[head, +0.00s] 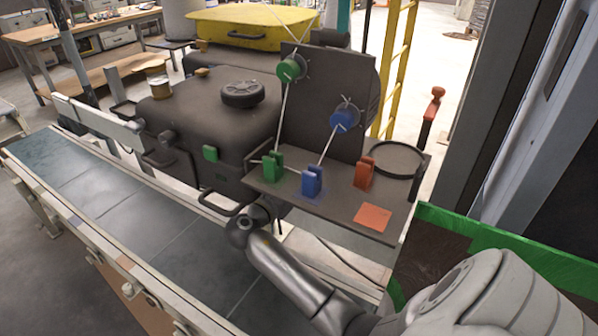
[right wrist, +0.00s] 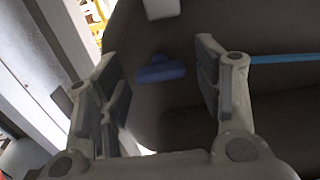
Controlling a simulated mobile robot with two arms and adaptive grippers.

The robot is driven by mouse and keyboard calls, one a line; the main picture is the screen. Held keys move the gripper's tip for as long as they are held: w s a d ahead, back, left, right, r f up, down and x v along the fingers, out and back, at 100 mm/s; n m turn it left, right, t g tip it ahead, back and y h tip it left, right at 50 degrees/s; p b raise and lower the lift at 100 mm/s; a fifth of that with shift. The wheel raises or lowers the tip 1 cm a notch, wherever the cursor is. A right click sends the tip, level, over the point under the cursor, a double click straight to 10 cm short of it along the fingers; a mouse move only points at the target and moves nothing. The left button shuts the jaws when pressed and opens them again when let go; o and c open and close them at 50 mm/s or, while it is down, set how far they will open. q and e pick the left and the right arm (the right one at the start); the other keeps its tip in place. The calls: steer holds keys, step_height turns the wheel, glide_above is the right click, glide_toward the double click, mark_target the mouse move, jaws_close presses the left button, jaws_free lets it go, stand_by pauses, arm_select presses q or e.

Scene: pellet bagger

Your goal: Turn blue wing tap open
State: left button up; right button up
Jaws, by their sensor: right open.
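In the right wrist view a small blue wing-shaped handle (right wrist: 161,74), apparently the blue wing tap, sits on a dark surface. It shows between the fingers of my right gripper (right wrist: 158,57), which is open with nothing in its jaws. The handle appears beyond the fingertips and apart from them. In the head view my right arm reaches below the dark tray's left front corner, and its gripper is hidden there. I cannot make out the same handle in the head view. My left gripper is in neither view.
The dark tray (head: 332,208) carries green (head: 272,167), blue (head: 312,182) and orange-red (head: 365,172) blocks. An upright panel (head: 330,85) behind holds a green knob (head: 291,69) and a blue knob (head: 342,121). A conveyor (head: 130,215) runs along the front left.

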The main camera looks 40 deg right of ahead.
steer(key=c, duration=1)
steer(key=shift+n, duration=0.4)
steer(key=shift+w+n+p, duration=0.1)
steer(key=shift+n+p, duration=2.5)
steer(key=shift+n, duration=5.9)
steer(key=shift+f, duration=0.1)
